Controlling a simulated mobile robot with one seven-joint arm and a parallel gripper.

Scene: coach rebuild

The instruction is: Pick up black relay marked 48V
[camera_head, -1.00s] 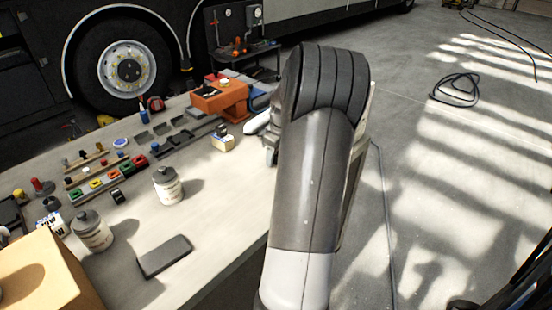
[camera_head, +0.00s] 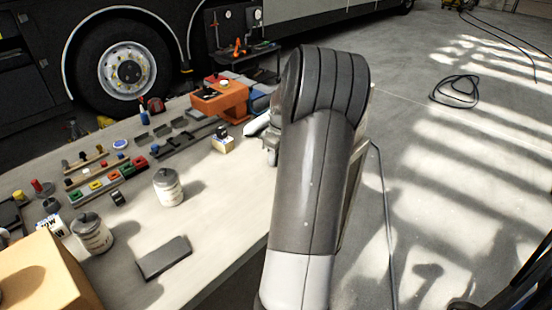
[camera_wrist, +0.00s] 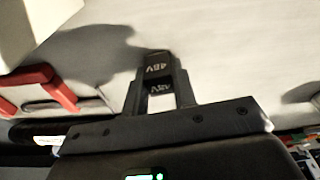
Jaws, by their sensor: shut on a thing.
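The black relay (camera_wrist: 157,70) carries the white marking 48V, which shows on two of its faces in the wrist view. My gripper (camera_wrist: 158,82) is shut on it, with one finger on each side. A pale surface lies behind the relay, and a dark shadow falls on it to the left. I cannot tell whether the relay touches that surface. In the head view my arm hides the fingers and the held relay; only a grey part of my gripper's end shows beside the arm, at the bench's right edge.
The bench (camera_head: 225,200) holds an orange bin (camera_head: 228,100), a small box with a dark top (camera_head: 222,142), two lidded jars, one of them central (camera_head: 168,187), a dark flat slab (camera_head: 164,257) and a cardboard box (camera_head: 40,275). Coloured parts stand in rows at left. Bare bench lies right of the central jar.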

